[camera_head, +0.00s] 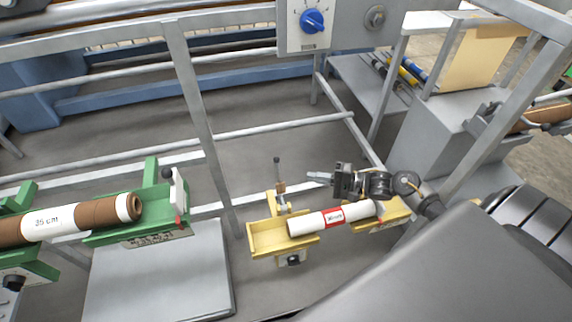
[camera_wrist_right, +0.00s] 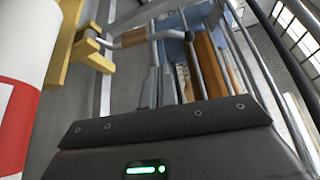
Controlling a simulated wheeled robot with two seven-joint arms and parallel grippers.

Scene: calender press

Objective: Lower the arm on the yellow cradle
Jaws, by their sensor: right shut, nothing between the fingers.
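The yellow cradle (camera_head: 268,238) is in the lower middle of the head view, with a white roll with a red label (camera_head: 331,219) lying in it. The cradle's arm (camera_head: 279,181), a thin rod with a dark tip, stands up at the back left of the cradle. My right gripper (camera_head: 310,177) is shut and empty above the roll, pointing left, apart from the rod and to its right. In the right wrist view the cradle (camera_wrist_right: 68,45) shows at upper left, with the roll (camera_wrist_right: 14,100) at the left edge. My left gripper is not in view.
A green cradle (camera_head: 150,205) with a brown roll (camera_head: 100,211) stands at left. Grey frame posts and rails (camera_head: 200,110) rise behind the yellow cradle. A control box with a blue knob (camera_head: 312,21) hangs above. Grey floor shows between the two cradles.

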